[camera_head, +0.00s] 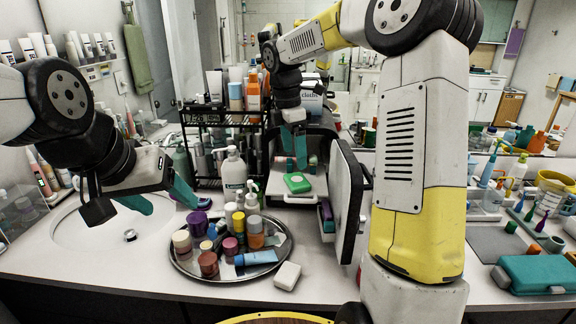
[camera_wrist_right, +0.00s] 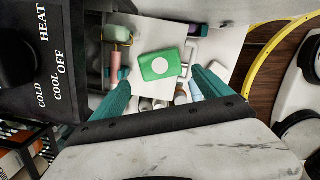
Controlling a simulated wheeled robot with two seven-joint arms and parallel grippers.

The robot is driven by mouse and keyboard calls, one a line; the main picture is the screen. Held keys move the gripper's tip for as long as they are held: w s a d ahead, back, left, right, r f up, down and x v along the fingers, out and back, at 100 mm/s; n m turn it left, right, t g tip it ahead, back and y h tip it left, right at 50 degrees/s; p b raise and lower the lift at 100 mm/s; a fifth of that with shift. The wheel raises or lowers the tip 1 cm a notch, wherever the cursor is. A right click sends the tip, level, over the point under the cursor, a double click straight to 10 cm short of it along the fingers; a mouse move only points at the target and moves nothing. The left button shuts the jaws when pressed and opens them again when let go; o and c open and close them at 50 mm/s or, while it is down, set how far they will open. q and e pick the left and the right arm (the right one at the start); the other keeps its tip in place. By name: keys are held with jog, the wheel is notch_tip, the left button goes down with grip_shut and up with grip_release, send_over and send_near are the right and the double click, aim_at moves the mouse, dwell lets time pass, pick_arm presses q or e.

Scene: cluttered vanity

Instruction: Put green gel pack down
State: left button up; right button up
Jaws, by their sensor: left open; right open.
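My left gripper (camera_head: 158,197) is open and empty over the sink at the left.
The cabinet's door (camera_head: 346,195) stands open to the right of the pack. A round tray (camera_head: 190,268) crowded with jars and tubes is in front. A pump bottle (camera_head: 233,176) and a black rack (camera_head: 222,117) stand left of the cabinet. A white box (camera_head: 287,276) lies beside the tray.

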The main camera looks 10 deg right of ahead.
jog(key=s+r+m+t, duration=0.1)
jog(key=s+r+m, duration=0.2)
jog(key=s+r, duration=0.35)
jog(key=s+d+f+m+t+y, duration=0.2)
jog(key=s+m+t, duration=0.3)
jog(key=s+m, duration=1.1)
jog(key=s+y, duration=0.1)
jog(key=s, duration=0.2)
jog(key=shift+f+m+y, duration=0.2)
jog(key=shift+m+y, duration=0.1)
jog(key=shift+d, duration=0.1)
